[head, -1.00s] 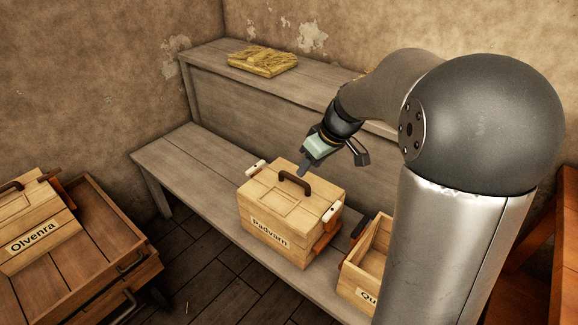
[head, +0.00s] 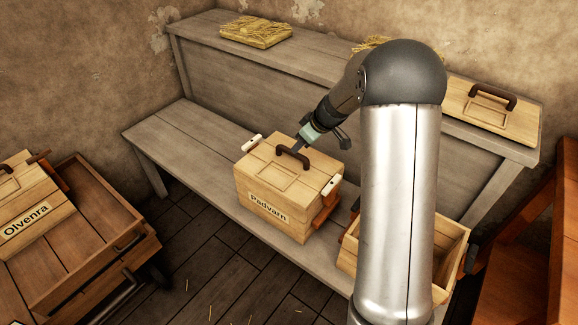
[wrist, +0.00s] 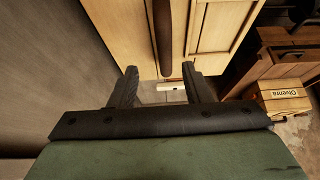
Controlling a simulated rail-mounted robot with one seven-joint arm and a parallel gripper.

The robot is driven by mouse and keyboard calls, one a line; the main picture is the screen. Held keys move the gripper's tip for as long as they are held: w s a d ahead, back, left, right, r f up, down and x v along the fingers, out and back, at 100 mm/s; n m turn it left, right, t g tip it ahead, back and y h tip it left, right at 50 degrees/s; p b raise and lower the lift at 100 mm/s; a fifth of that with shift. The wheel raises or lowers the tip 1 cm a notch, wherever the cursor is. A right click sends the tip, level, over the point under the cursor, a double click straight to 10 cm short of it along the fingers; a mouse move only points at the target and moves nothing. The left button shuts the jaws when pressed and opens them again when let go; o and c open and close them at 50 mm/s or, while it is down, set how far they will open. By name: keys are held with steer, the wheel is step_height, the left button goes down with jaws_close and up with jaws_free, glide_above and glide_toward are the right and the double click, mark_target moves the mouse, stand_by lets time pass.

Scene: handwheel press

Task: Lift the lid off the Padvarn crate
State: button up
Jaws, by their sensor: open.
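The Padvarn crate (head: 278,215) is a pale wooden box on the lower bench, with its name label facing front. Its lid (head: 268,170) is on top, with a dark arched handle (head: 293,154). White-ended fittings (head: 332,186) sit at its two ends. My gripper (head: 299,146) is just above and behind the handle. In the wrist view, the fingers of my gripper (wrist: 161,80) are apart and empty, and the dark handle (wrist: 164,35) runs between them lengthwise just beyond the tips. The lid (wrist: 215,30) fills the upper middle. Contact with the handle is not visible.
An open crate (head: 440,245) stands right of Padvarn, partly hidden by my arm. A handled lid (head: 487,112) and a straw-covered lid or tray (head: 256,32) lie on the upper shelf (head: 340,60). The Olvenra crate (head: 35,215) sits on a wooden cart (head: 95,215) at left.

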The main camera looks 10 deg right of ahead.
mark_target(289, 161)
steer(key=x, duration=0.4)
steer(key=shift+s+a+f, duration=0.1)
steer(key=shift+s+a, duration=0.15)
steer(key=shift+a, duration=0.1)
steer(key=shift+w+a+f+p, duration=0.15)
steer(key=shift+w+f+p, duration=0.15)
steer(key=shift+f, duration=0.15)
steer(key=shift+s, duration=0.1)
jaws_close()
steer(key=shift+r, duration=0.1)
stand_by(0.5)
